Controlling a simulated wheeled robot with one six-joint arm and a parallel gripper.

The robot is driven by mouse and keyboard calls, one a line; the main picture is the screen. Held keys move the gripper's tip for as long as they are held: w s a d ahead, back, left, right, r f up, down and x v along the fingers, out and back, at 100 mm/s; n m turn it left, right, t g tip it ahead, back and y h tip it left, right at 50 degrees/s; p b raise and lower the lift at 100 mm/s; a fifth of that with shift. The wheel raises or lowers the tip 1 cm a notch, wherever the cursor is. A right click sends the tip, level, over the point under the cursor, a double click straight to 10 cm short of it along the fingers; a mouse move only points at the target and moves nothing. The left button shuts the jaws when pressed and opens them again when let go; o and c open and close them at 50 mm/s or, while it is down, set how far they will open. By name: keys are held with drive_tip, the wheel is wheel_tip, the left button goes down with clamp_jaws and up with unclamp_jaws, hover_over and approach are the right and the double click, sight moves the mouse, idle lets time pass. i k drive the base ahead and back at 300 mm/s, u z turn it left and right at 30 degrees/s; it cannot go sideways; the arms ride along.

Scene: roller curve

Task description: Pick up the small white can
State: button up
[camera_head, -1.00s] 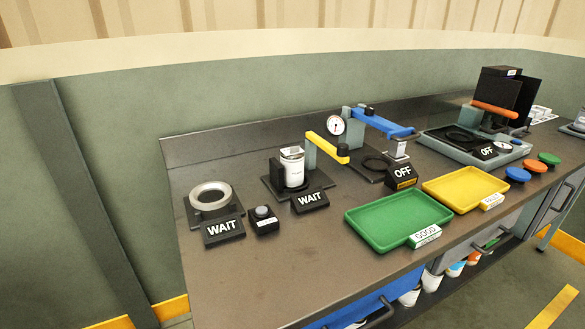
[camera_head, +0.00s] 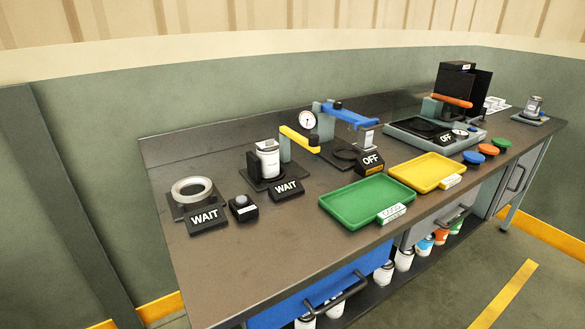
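Other white cans (camera_head: 403,258) stand on the low shelf under the bench, some with coloured bands, such as an orange one (camera_head: 440,236). I cannot tell from the picture which can is the one meant. My gripper is not in view.
The bench top (camera_head: 240,262) is bare at its front left. A green tray (camera_head: 345,222) and a yellow tray (camera_head: 418,188) lie empty near the front edge. Floor is clear at right.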

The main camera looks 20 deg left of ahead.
sight(269, 157)
drive_tip(key=z, duration=0.4)
drive_tip(key=k, duration=0.95)
drive_tip(key=z, duration=0.45)
drive_tip(key=i, duration=1.25)
drive_tip(key=u, duration=0.75)
drive_tip(key=i, duration=0.85)
drive_tip(key=u, duration=1.45)
drive_tip(key=i, duration=0.5)
drive_tip(key=u, duration=0.4)
